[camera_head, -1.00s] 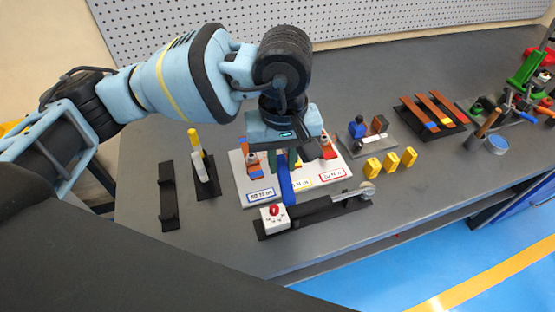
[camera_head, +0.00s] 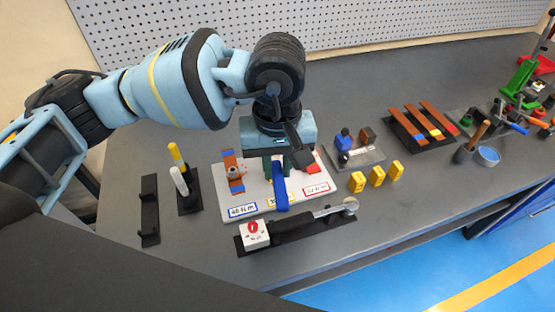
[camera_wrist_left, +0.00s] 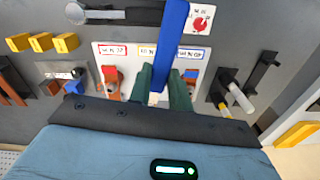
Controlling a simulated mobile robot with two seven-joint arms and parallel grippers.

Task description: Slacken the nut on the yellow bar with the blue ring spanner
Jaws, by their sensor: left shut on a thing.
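My left gripper (camera_head: 277,178) is shut on the blue ring spanner (camera_head: 280,190), above the middle of the white board. In the left wrist view the blue spanner (camera_wrist_left: 170,45) stands out between the green fingers (camera_wrist_left: 160,88) and points toward the top of the picture. The white board (camera_head: 240,206) carries copper bars with nuts and torque labels. The bar with the blue end (camera_head: 233,170) is at the left and the one with the red end (camera_head: 318,180) at the right. The yellow bar and its nut are hidden behind my gripper and the spanner.
A torque wrench (camera_head: 295,225) lies on a black rest in front of the board. A marker stand (camera_head: 188,205) and an empty black holder (camera_head: 150,212) are at the left. Yellow blocks (camera_head: 376,176) stand at the right. A black tray with coloured-end bars (camera_head: 423,123) lies farther back.

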